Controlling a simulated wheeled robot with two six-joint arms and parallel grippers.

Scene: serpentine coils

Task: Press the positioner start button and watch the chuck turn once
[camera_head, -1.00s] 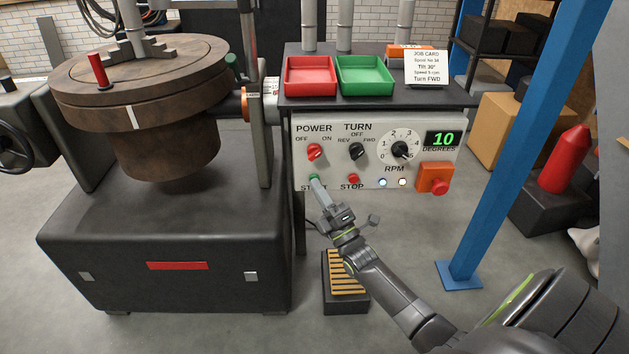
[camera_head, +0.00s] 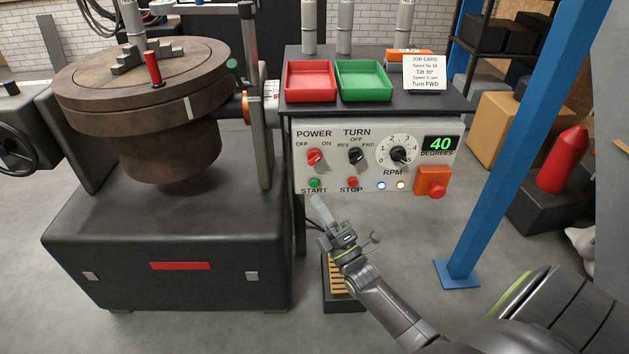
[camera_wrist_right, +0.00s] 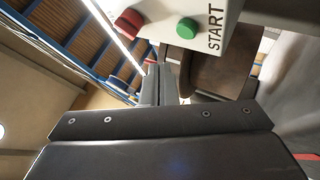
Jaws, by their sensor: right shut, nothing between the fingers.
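The green START button (camera_head: 314,183) sits at the lower left of the white control panel (camera_head: 335,180). It also shows in the right wrist view (camera_wrist_right: 187,28). My right gripper (camera_head: 316,203) is shut and empty, just below the panel and apart from the button. The round brown chuck table (camera_head: 95,85) stands on the positioner at the left, with a red peg (camera_head: 153,68) and a white mark (camera_head: 188,108) on it. The green display (camera_head: 440,144) reads 40 degrees. My left gripper is not in view.
The red STOP button (camera_head: 352,182) is right of START, and a red emergency knob (camera_head: 437,191) is at the panel's right. Red (camera_head: 311,97) and green (camera_head: 363,96) trays stand above. A blue post (camera_head: 510,130) rises to the right.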

